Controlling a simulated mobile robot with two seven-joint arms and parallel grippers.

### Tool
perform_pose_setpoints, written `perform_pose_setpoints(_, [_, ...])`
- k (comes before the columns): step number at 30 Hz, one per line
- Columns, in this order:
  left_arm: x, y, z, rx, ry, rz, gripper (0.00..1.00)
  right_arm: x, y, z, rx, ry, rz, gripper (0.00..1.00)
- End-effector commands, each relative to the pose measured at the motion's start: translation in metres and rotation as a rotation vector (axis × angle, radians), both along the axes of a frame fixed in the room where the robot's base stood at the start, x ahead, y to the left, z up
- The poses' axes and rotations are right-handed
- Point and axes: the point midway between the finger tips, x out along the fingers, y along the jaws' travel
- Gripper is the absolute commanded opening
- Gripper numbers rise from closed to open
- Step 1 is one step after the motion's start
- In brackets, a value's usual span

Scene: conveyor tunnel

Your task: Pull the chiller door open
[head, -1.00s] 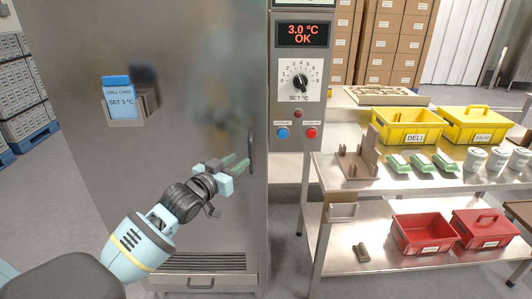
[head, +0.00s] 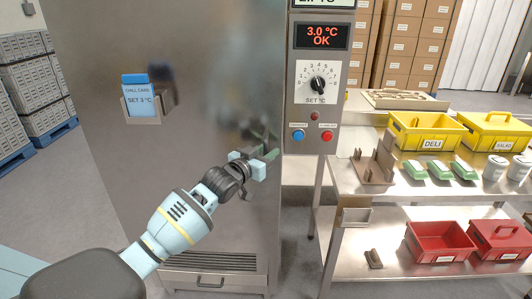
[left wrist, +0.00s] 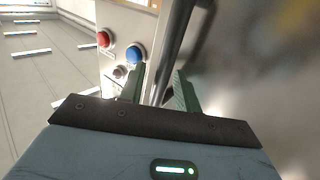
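The chiller door (head: 190,190) is a large brushed-steel panel, and it looks closed. Its dark vertical bar handle (left wrist: 174,45) shows in the left wrist view; in the head view my gripper mostly hides it. My left gripper (head: 266,142) is at the handle, near the door's right edge. In the left wrist view its two green fingers (left wrist: 159,90) are apart, with the handle bar running between them. I see a gap beside the bar, so the fingers do not look closed on it. My right gripper is not in view.
A control panel (head: 317,90) with a dial and a "3.0 °C OK" display stands just right of the door. A blue card (head: 138,98) sits in a holder on the door. A steel shelf table (head: 400,190) with yellow and red bins stands at right.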

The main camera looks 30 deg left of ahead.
Motion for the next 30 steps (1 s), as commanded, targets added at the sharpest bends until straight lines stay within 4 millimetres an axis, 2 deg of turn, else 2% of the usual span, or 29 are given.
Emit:
perform_pose_setpoints(6, [0.0001,-0.0001,-0.0001,0.0,0.0,0.0,0.31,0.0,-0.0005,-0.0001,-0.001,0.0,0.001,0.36])
perform_pose_setpoints(13, [-0.0001,-0.0001,-0.0002,0.0,0.0,0.0,0.01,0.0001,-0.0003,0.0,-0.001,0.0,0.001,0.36])
perform_pose_setpoints(14, [-0.0001,-0.0001,-0.0002,0.0,0.0,0.0,0.0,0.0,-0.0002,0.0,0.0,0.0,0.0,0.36])
perform_pose_setpoints(30, [-0.0011,-0.0032,-0.0019,0.001,0.003,-0.023,0.0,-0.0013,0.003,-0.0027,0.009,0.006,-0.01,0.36])
